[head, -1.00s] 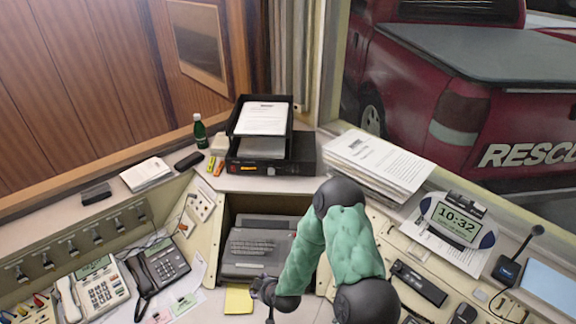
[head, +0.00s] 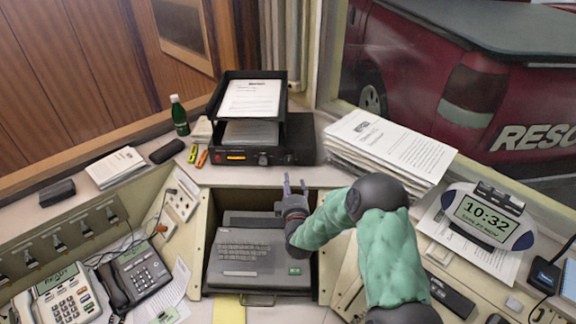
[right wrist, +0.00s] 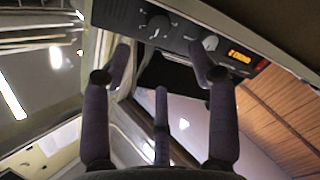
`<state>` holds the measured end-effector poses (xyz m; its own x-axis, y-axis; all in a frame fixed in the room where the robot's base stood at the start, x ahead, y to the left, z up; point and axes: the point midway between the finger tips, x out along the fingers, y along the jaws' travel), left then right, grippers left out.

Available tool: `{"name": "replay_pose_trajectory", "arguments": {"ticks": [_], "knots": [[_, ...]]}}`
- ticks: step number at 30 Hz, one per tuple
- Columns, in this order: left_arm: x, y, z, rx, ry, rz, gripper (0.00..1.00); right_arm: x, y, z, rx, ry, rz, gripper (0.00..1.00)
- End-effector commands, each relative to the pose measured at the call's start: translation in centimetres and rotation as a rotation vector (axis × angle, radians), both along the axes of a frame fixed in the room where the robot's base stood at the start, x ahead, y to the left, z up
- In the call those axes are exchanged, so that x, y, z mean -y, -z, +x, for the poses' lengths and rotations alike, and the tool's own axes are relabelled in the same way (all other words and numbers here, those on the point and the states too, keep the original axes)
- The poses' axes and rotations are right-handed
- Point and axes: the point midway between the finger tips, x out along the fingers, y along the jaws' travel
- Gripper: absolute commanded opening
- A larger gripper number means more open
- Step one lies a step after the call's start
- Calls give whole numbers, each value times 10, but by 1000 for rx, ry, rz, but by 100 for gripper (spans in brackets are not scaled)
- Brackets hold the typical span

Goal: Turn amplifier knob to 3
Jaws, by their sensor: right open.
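The amplifier (head: 305,150) is a black box on the back ledge, under a black paper tray. Its front has a lit orange display, a small grey knob (head: 263,160) and a darker knob to its right. In the right wrist view, the display (right wrist: 240,56), the grey knob (right wrist: 210,42) and the dark knob (right wrist: 158,25) show upside down. I cannot read a knob setting. My right gripper (head: 293,184) is open and empty, in front of and below the amplifier face, apart from the knobs. Its spread fingers (right wrist: 159,54) point toward the panel. My left gripper is out of view.
Paper stacks (head: 390,150) stand right of the amplifier. A grey keyboard unit (head: 240,255) sits in the recess below. Phones (head: 135,275) and a clock (head: 484,217) flank the desk.

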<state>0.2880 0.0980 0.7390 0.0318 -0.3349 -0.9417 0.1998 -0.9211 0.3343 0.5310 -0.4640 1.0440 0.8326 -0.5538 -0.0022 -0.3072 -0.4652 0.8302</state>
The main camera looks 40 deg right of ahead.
Motion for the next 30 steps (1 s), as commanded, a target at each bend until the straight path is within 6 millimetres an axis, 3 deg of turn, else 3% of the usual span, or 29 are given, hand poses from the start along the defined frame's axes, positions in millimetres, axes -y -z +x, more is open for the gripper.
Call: {"name": "replay_pose_trajectory", "arguments": {"ticks": [5, 19, 30], "knots": [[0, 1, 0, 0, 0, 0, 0, 8, 0, 11, 2, 1, -3, 59], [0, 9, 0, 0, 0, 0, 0, 50, 0, 75, 2, 0, 0, 59], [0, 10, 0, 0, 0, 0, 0, 59, 0, 90, 0, -1, 1, 59]]}}
